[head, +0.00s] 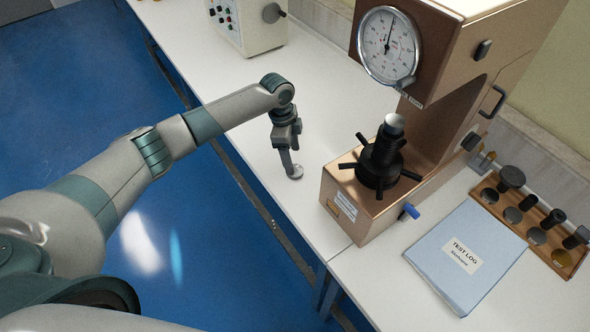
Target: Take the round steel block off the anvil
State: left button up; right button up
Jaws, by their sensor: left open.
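The tester's dark anvil post (381,160) stands on the tan base, with a bright silver round top (394,124). I cannot tell a separate block from the anvil's own top there. My left gripper (293,170) is left of the tester, pointing down close to the white bench. It is open. My right gripper is out of view.
The tan tester (430,130) carries a dial gauge (388,46) above the anvil. A blue test log (466,256) and a wooden tray (480,189) of dark round parts lie to the right. A cream control box (247,25) stands behind. The bench around my left gripper is clear.

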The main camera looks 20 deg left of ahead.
aim_at(294, 165)
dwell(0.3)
pick_arm(q)
jog(key=shift+f+p, duration=0.25)
jog(key=shift+p, duration=0.1)
jog(key=f, duration=0.1)
jog(key=f+p, duration=0.2)
jog(key=shift+s+d+f, duration=0.15)
jog(key=shift+d+f, duration=0.1)
jog(key=shift+f, duration=0.6)
jog(key=c, duration=1.5)
